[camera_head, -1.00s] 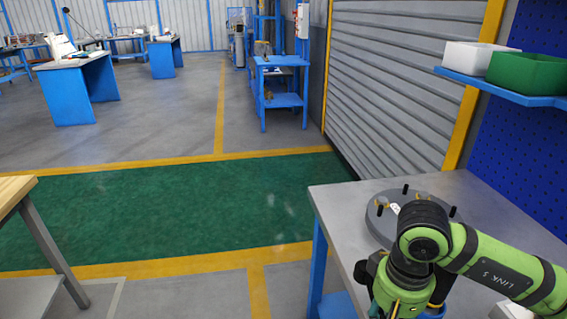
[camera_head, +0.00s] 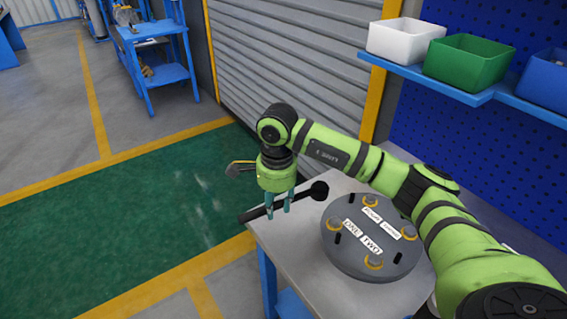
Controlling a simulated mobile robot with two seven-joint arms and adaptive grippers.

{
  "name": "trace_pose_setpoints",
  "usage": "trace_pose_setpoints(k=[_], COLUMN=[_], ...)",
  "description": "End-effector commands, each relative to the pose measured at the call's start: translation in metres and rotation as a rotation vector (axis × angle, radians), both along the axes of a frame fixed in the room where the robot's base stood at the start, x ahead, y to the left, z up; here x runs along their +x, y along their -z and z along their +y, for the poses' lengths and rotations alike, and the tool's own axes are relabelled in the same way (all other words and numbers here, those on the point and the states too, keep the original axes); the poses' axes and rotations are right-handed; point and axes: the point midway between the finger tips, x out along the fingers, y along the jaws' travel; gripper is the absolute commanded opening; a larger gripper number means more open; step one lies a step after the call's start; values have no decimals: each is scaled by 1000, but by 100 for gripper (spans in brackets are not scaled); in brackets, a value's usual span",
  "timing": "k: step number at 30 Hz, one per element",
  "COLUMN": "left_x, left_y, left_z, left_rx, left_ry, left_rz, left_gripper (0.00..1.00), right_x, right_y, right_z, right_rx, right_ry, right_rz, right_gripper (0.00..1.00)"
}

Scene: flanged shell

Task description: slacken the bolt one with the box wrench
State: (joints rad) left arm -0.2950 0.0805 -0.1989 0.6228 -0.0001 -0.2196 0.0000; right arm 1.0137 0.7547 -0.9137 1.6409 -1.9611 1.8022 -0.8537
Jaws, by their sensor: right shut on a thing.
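My right gripper (camera_head: 279,204) is shut on a dark box wrench (camera_head: 303,196), held at the left front of the bench. The wrench's round ring end (camera_head: 319,191) points right, towards the flange; its other end sticks out left past the bench edge. The round grey flanged shell (camera_head: 345,262) lies on the bench, right of the wrench. The wrench ring is apart from this bolt. My left gripper is out of view.
A blue shelf (camera_head: 428,78) with white (camera_head: 404,40), green (camera_head: 468,61) and blue bins hangs behind. Grey bench top (camera_head: 290,252) is bare left of the flange.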

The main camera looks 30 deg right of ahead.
Motion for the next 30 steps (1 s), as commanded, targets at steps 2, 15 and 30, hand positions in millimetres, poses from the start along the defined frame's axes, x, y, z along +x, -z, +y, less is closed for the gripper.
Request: trace_pose_setpoints(k=[2,15,30], left_x=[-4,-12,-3], left_y=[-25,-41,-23], left_z=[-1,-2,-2], left_rx=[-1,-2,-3], left_ry=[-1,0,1], left_rz=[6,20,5], left_gripper=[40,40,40], right_x=[10,25,25], right_y=[-17,-17,2], right_z=[-13,-39,-37], right_rx=[1,-7,-11], right_ry=[223,658,654], right_rz=[11,29,27], right_gripper=[0,0,0])
